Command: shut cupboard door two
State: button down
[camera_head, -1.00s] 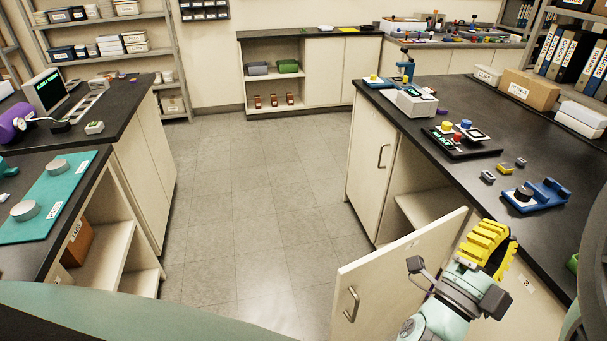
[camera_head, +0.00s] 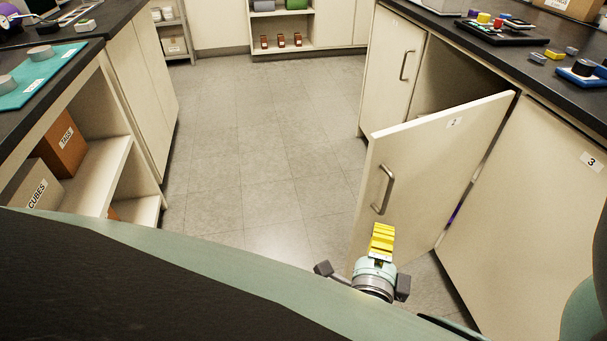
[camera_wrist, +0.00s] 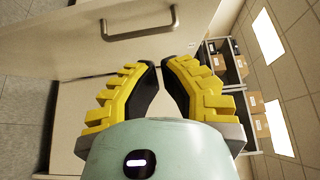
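The open door is a pale cupboard door (camera_head: 430,165) with a small label, hinged on the right and swung out into the aisle. Its bar handle (camera_head: 384,190) is near the free edge. My gripper (camera_head: 382,236) is in front of the door's outer face, low and just below the handle in the picture; I cannot tell if it touches. In the wrist view my gripper (camera_wrist: 160,62) points its yellow fingers at the pale panel, with the handle (camera_wrist: 140,28) beyond the tips. A narrow gap shows between the tips, with nothing in it.
A closed door marked 3 (camera_head: 530,200) is to the right. A closed cupboard door (camera_head: 395,70) stands farther back on the left of the opening. The black worktop (camera_head: 540,50) overhangs them. The floor (camera_head: 260,150) in the aisle is clear. Open shelves (camera_head: 105,170) stand at left.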

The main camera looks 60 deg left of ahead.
send_near(378, 176)
jog(key=w+p, duration=0.1)
jog(key=w, duration=0.3)
jog(key=shift+w+r, duration=0.2)
jog(key=shift+w, duration=0.15)
jog(key=shift+w+a+f, duration=0.1)
jog(key=shift+a, duration=1.85)
jog(key=shift+a, duration=0.1)
